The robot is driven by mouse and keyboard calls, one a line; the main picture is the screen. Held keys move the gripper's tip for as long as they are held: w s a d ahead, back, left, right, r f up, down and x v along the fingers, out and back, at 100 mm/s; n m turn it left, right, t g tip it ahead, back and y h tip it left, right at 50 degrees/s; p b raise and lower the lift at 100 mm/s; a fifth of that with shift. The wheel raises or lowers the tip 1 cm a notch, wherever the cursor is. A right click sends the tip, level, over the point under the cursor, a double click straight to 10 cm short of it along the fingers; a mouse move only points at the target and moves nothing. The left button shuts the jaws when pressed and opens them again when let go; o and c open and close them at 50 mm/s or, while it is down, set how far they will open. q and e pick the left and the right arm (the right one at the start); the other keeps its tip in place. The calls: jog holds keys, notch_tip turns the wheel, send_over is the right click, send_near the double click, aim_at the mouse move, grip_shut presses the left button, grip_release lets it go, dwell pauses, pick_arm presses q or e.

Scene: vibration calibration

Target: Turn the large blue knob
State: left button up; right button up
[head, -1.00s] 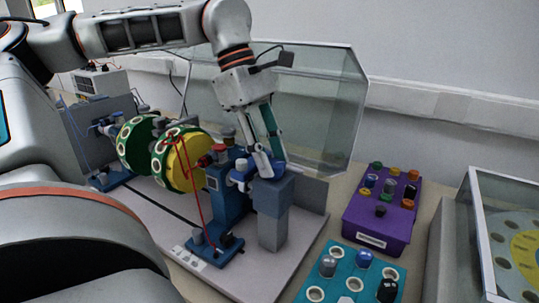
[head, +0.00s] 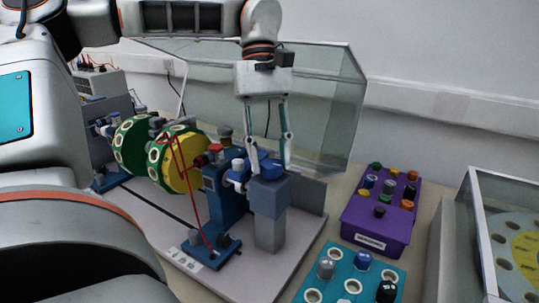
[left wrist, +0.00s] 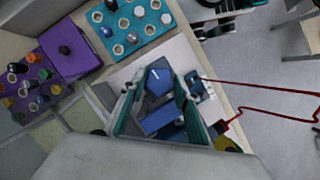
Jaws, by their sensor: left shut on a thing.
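The large blue knob (head: 267,164) sits on top of a blue-grey block on a grey post. My left gripper (head: 270,166) comes down over it from above, one finger on each side, and is shut on it. In the left wrist view the knob (left wrist: 161,117) shows as a blue bar between the two teal fingers of the gripper (left wrist: 163,120). The fingers hide part of its sides. My right gripper is in neither view.
A rig with green and yellow discs (head: 183,162) stands left of the knob. A clear guard (head: 325,110) is behind. A purple box (head: 373,232) and a teal panel (head: 335,290) with small knobs lie to the right. A red wire hangs at the rig's front.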

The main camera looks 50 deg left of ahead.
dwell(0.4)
pick_arm(q)
jog(key=o, duration=1.1)
jog(key=v, duration=1.2)
jog(key=shift+d, duration=0.15)
